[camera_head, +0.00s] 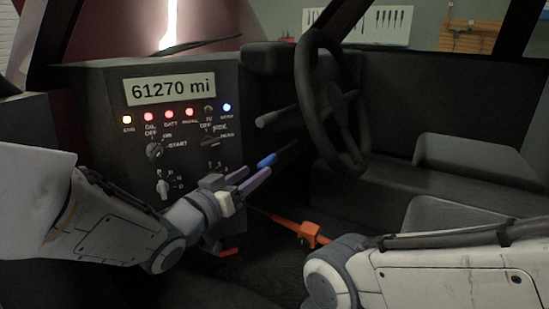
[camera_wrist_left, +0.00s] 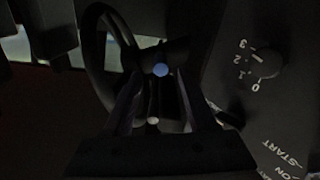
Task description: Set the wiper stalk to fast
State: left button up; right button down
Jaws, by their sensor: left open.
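A dark stalk with a blue tip (camera_head: 267,160) sticks out from the steering column towards the left; no label shows whether it is the wiper stalk. Its blue end (camera_wrist_left: 161,69) faces the left wrist camera. A second dark stalk (camera_head: 272,119) with a greyish end sits higher on the column. My left gripper (camera_head: 258,171) is open, its two fingers just short of the blue tip. In the left wrist view the blue end shows between the fingers (camera_wrist_left: 157,88); I cannot tell whether they touch it. My right gripper is not in view.
The steering wheel (camera_head: 335,100) stands close to the right of the stalks. The dashboard panel (camera_head: 190,80) with knobs, lamps and a display reading 61270 mi is at the left. An orange lever (camera_head: 309,234) is low in the middle. A seat (camera_head: 480,160) is at the right.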

aim_at(274, 154)
pick_arm(q)
jog(key=shift+w+d+r+p, duration=0.2)
jog(key=shift+w+p, duration=0.25)
jog(key=shift+p, duration=1.1)
jog(key=shift+w+d+r+p, duration=0.1)
jog(key=shift+w+d+p, duration=0.25)
jog(key=shift+p, duration=1.15)
jog(key=x, duration=0.2)
jog(key=b+x, duration=0.1)
jog(key=x, duration=0.4)
jog(key=shift+w+a+f+b, duration=0.1)
jog(key=shift+f+b, duration=0.2)
jog(key=shift+f, duration=0.05)
jog(key=shift+w+d, duration=0.2)
jog(key=shift+w, duration=0.15)
grip_shut()
